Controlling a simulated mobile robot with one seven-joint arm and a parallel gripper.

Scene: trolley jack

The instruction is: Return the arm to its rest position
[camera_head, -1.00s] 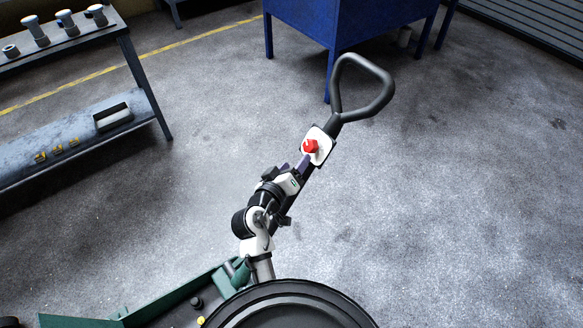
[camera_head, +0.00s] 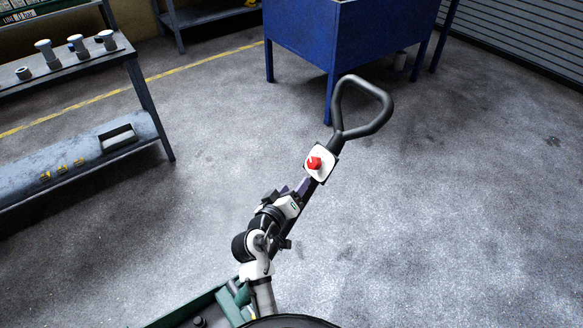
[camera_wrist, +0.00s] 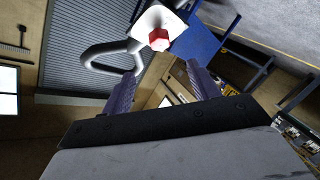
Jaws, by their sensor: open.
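The trolley jack's green body (camera_head: 212,308) is at the bottom of the head view, partly cut off. Its dark handle ends in a black loop grip (camera_head: 384,110), which also shows in the wrist view (camera_wrist: 98,58). A white plate (camera_head: 322,172) with a red knob (camera_head: 314,163) sits on the handle below the loop. My arm is extended along the handle. My gripper (camera_head: 303,185) is just short of the knob in the picture. In the wrist view, the purple fingers of my gripper (camera_wrist: 165,70) are apart and empty, with the knob (camera_wrist: 158,39) beyond them; contact is not visible.
A blue cabinet on legs (camera_head: 345,45) stands at the back. A grey shelf bench (camera_head: 85,72) with several small cylinders and a tray is at left. A yellow line (camera_head: 190,68) crosses the floor. The floor at right is clear.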

